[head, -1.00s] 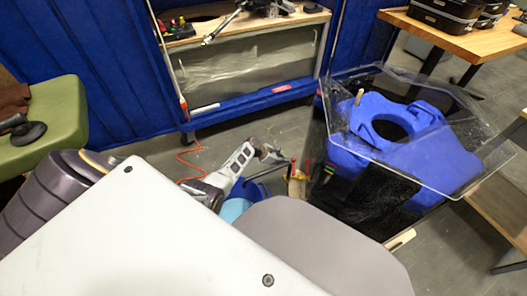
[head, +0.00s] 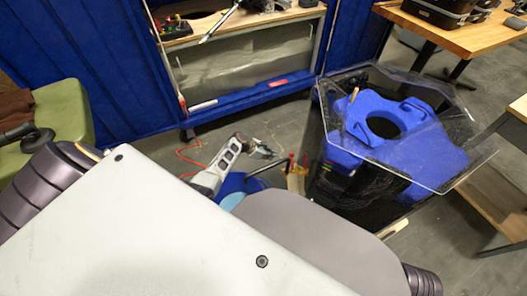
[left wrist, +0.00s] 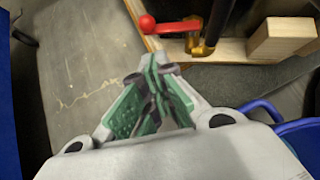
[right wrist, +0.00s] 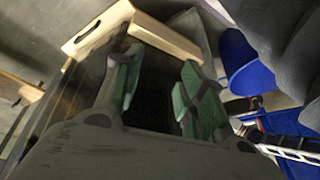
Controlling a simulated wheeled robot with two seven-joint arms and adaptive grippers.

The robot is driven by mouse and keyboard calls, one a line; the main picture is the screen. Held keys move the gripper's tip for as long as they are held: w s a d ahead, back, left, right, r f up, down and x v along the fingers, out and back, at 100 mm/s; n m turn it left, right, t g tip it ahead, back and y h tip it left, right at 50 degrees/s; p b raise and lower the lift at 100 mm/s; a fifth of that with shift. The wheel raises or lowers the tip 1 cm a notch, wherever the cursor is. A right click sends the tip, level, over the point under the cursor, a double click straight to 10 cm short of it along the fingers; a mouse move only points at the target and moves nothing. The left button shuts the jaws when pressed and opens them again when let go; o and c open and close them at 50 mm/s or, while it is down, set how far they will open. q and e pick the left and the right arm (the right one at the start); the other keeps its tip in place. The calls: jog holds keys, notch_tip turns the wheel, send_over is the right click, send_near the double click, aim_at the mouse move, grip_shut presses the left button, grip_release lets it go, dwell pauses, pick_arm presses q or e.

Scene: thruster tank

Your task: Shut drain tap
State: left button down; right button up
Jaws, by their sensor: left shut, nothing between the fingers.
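The drain tap shows in the left wrist view as a red lever with a ball end (left wrist: 172,26) on a brass body (left wrist: 203,46), mounted at a wooden strip. In the head view, small red and brass parts (head: 292,168) stand beside the dark tank (head: 350,190), too small to read clearly. My left gripper (head: 268,152) is beside them, to their left. In the left wrist view it (left wrist: 155,65) is shut and empty, its tips just short of the lever with a gap visible. My right gripper (right wrist: 160,65) is open and empty, hidden in the head view.
A blue moulded piece (head: 370,145) sits in the tank under a clear sheet (head: 440,185) with overhanging edges. A wooden block (left wrist: 283,36) stands right of the tap. A wooden piece (right wrist: 160,35) lies beyond my right fingers. An orange cable (head: 188,150) crosses the floor.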

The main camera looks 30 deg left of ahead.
pick_arm(q)
jog(key=p+v, duration=0.2)
jog(key=v, duration=0.3)
jog(key=shift+s+r+p, duration=0.15)
jog(key=shift+s+p, duration=0.05)
jog(key=shift+p, duration=0.2)
pick_arm(e)
jog(key=shift+d+f+g, duration=0.2)
jog(key=shift+d+f, duration=0.1)
jog(key=shift+f, duration=0.25)
jog(key=shift+d+f+g, duration=0.2)
jog(key=shift+d+f, duration=0.05)
jog(key=shift+f, duration=0.3)
jog(key=shift+r+h, duration=0.1)
jog(key=shift+h, duration=0.2)
